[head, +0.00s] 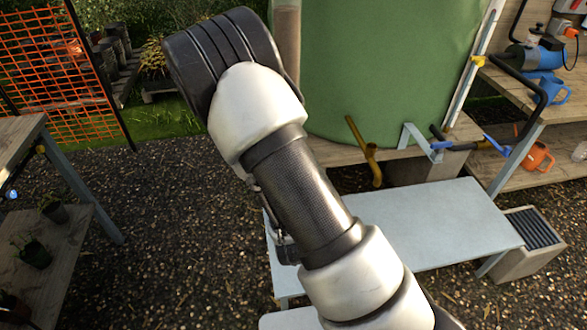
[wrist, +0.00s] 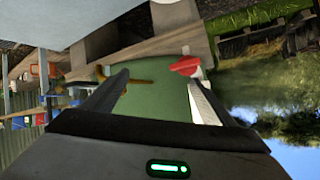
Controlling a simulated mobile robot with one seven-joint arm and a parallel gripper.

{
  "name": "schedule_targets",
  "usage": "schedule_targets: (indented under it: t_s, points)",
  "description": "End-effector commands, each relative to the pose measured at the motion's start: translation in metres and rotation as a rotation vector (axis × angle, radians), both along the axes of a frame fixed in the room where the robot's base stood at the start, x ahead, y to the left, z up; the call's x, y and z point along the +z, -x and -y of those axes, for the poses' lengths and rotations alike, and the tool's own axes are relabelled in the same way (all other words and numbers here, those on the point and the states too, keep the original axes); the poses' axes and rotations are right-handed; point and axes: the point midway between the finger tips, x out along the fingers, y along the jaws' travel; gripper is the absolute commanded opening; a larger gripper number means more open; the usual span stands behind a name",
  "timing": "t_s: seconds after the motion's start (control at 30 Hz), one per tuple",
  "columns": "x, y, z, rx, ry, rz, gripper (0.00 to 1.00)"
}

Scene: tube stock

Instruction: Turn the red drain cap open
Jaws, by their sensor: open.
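The red drain cap (wrist: 186,66) shows in the wrist view, at the lower end of the green tank (wrist: 160,102), close to the tip of the right-hand finger. I cannot tell whether the finger touches it. In the head view the green tank (head: 395,70) stands behind my arm. The cap is not visible there, and my arm covers part of the tank's left side. My gripper cannot be made out in that view.
A yellow-brown bent pipe (head: 365,155) sticks out below the tank, and shows in the wrist view (wrist: 125,80). A pale blue-grey bench (head: 440,225) stands in front. Wooden shelves (head: 545,105) with cans are at right, a wooden table (head: 18,140) at left. Gravel lies between.

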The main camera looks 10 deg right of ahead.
Motion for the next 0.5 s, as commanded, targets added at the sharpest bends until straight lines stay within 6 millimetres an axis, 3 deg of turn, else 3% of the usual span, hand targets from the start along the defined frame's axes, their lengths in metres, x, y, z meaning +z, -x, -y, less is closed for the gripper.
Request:
schedule_targets:
  t_s: [0.03,0.13,0.27,0.5]
  points:
    - [-0.027,0.008,0.008,0.014,0.061,0.035,0.78]
    - [-0.043,0.017,0.017,0.063,0.166,0.144,0.78]
    - [-0.052,0.03,0.016,0.184,0.287,0.28,0.78]
    - [-0.054,0.052,-0.005,0.397,0.399,0.431,0.78]
